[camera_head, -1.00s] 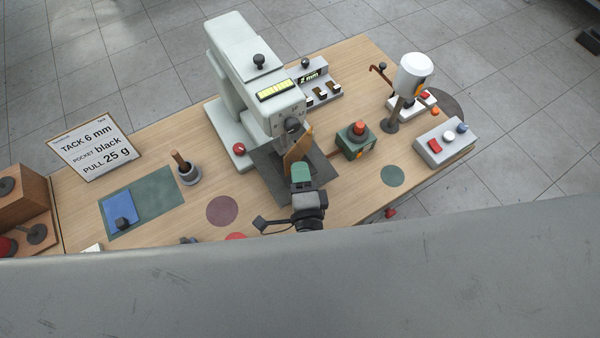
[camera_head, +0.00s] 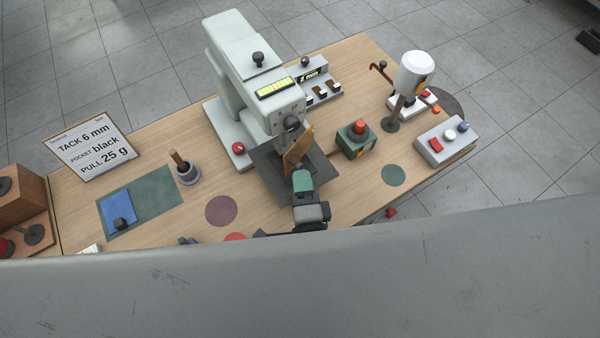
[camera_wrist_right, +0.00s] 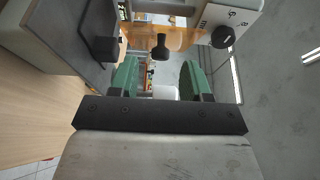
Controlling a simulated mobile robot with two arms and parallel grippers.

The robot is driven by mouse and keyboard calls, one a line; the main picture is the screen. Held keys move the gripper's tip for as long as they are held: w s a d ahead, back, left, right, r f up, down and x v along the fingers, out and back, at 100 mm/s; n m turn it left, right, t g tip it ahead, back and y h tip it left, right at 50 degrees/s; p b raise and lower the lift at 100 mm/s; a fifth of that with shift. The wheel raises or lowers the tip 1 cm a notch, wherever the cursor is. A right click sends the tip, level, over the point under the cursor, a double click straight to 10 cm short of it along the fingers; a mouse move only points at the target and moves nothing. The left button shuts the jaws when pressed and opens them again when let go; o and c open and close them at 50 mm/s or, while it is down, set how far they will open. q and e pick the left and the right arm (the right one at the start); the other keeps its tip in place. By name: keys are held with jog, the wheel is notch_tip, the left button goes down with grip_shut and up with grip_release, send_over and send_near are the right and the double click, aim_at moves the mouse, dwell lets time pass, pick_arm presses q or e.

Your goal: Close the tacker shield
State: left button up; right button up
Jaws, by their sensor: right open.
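The tacker (camera_head: 236,78) is a pale grey press-like machine with a lit yellow display, standing on the wooden table. Its shield is an orange see-through panel (camera_head: 299,149) at the front of the head, tilted above the dark base plate (camera_head: 262,177). In the right wrist view the shield (camera_wrist_right: 185,38) spans the top, with a black knob (camera_wrist_right: 160,46) in front of it. My right gripper (camera_head: 302,180) is just in front of the shield. Its green fingers are apart and empty in the wrist view (camera_wrist_right: 160,80), with the knob beyond the gap. My left gripper is not seen.
A green box with a red button (camera_head: 355,138) stands right of the tacker. Behind it is a small "2 mm" unit (camera_head: 318,85). A white canister (camera_head: 414,72) and a grey button box (camera_head: 446,141) are farther right. A pestle-like cup (camera_head: 187,172) stands left.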

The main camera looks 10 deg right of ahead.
jog(key=s+b, duration=0.2)
jog(key=s, duration=0.6)
